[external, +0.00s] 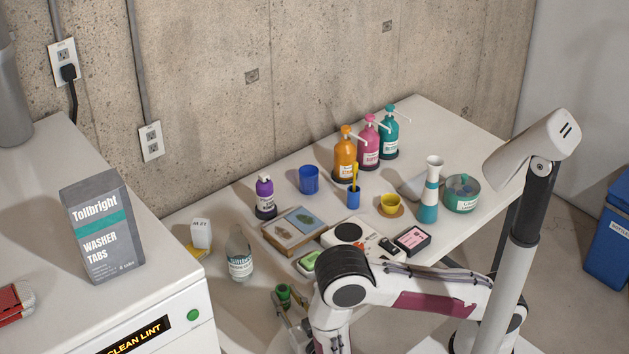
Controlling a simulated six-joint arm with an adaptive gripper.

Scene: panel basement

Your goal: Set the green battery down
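A small green cylinder, which I take to be the green battery (284,291), is at my gripper (286,302), in front of the white table's near edge in the external view. The grey fingers are on both sides of it and appear closed on it. Its lower part is hidden by the fingers. My wrist and forearm cover the area just right of the gripper.
A green-topped item (309,261) is partly hidden by my arm.

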